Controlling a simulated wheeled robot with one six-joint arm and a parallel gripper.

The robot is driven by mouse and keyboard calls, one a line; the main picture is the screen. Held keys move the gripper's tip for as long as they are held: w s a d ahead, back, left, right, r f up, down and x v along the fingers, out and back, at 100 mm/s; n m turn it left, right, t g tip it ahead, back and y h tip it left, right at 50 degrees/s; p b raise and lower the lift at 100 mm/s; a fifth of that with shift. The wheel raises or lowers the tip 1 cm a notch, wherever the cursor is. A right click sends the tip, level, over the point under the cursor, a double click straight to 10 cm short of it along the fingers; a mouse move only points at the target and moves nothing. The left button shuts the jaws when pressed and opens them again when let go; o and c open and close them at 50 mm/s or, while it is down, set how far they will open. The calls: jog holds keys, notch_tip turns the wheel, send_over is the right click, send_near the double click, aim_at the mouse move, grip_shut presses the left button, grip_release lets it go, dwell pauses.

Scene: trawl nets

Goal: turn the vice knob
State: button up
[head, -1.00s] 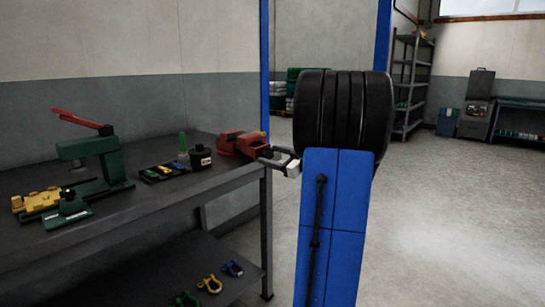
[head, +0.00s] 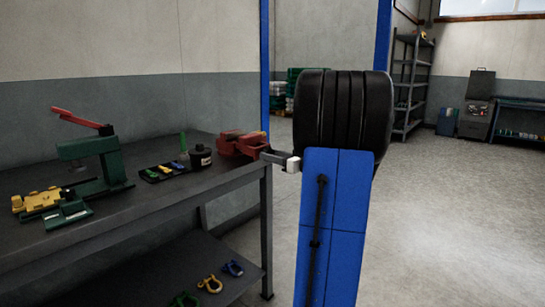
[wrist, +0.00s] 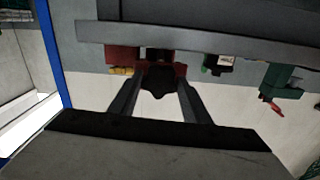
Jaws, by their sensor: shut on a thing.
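The red vice (head: 240,145) sits on the far right corner of the workbench, and it also shows in the wrist view (wrist: 123,57). Its dark, lobed knob (wrist: 160,82) faces my gripper in the wrist view. My gripper (wrist: 161,84) has one finger on each side of the knob and is shut on it. In the head view my gripper (head: 268,156) reaches the vice from the right, and the knob is hard to make out there. The wrist view shows the bench at the top.
The workbench (head: 130,216) also carries a green press with a red lever (head: 95,155), a black tray of small parts (head: 163,171) and a dark round container (head: 200,157). Shackles lie on the lower shelf (head: 190,270). Open floor (head: 450,220) lies to the right.

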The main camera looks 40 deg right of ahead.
jog(key=n, duration=1.5)
jog(key=shift+f+n, duration=0.1)
jog(key=shift+n, duration=0.2)
dwell(3.7)
